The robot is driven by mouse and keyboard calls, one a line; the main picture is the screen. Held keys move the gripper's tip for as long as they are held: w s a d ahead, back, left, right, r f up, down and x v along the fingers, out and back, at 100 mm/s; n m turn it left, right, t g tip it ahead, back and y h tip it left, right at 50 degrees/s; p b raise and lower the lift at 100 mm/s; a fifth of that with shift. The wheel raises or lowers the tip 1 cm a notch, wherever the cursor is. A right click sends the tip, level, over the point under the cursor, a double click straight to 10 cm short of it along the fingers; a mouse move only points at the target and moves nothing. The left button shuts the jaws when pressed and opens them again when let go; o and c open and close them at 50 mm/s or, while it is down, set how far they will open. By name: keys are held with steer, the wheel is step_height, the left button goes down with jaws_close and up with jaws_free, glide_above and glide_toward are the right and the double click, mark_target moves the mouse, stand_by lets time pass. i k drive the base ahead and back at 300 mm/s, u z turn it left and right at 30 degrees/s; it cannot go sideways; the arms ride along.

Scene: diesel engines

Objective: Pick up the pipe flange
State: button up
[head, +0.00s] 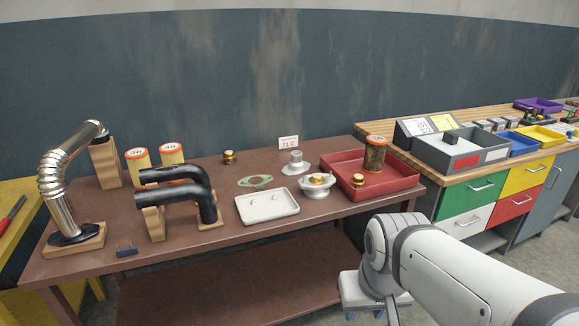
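A grey metal piece with a flat round base and a raised neck, which looks like the pipe flange (296,163), stands on the brown table in the head view, in front of a small "71 C" card. It rests upright and nothing covers it. My arm comes in from the lower right and bends downward in front of the table. My gripper (372,298) is low at its end, below the tabletop level and well apart from the flange. Its fingers are too small and hidden to read.
A silver housing with a brass insert (318,184) stands close in front of the flange. A red tray (400,178) with a canister is to its right. A green gasket (255,181) and white tray (267,206) lie to the left. Black pipes (178,190) stand farther left.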

mark_target(296, 165)
steer(key=u, duration=0.9)
steer(key=k, duration=0.15)
steer(key=z, duration=1.35)
steer(key=i, duration=1.35)
steer(key=u, duration=0.35)
steer(key=i, duration=0.8)
steer(key=u, duration=0.7)
